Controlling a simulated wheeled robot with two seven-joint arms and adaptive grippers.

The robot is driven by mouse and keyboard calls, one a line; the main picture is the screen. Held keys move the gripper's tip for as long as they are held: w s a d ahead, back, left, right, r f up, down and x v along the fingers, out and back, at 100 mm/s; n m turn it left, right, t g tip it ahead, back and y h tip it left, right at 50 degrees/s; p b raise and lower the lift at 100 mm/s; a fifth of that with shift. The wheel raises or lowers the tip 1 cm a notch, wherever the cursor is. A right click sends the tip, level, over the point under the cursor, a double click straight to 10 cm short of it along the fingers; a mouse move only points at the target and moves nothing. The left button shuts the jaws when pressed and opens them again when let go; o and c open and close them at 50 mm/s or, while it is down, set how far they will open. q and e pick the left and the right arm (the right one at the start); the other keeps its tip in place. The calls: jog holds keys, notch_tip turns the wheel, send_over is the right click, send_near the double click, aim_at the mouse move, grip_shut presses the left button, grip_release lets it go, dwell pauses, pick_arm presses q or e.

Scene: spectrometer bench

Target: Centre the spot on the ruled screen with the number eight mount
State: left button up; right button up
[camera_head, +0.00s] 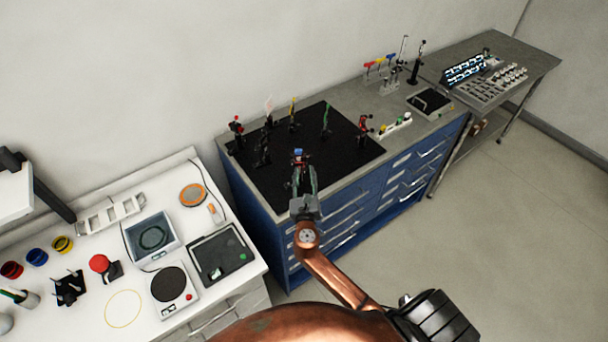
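My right gripper (301,168) reaches over the front part of the black optical board (343,150), its fingers pointing away from me. A small mount with a blue and red top (298,153) shows at its fingertips; I cannot tell whether they touch it or whether the fingers are closed. Several other posts stand upright on the board: a red-topped one (237,128), a yellow-topped one (293,108), a green plate (326,120) and a red mount (363,126). No numbers, ruled lines or light spot can be made out. My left gripper is not in view.
The board lies on a blue drawer bench (330,225). A white bench (125,300) at left holds a balance (152,238), a hotplate (170,285) and a red button (100,263). A grey side table (540,58) with trays stands at right.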

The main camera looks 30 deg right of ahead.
jog(key=shift+d, duration=0.1)
jog(key=shift+c, duration=0.4)
grip_shut()
jog(key=shift+m, duration=0.4)
jog(key=m+b, duration=0.1)
jog(key=m, duration=0.2)
jog(key=shift+f+m, duration=0.1)
jog(key=shift+m, duration=0.2)
jog(key=m+b, duration=0.2)
jog(key=m, duration=0.3)
jog(key=shift+m, duration=0.3)
jog(key=shift+o, duration=0.4)
grip_release()
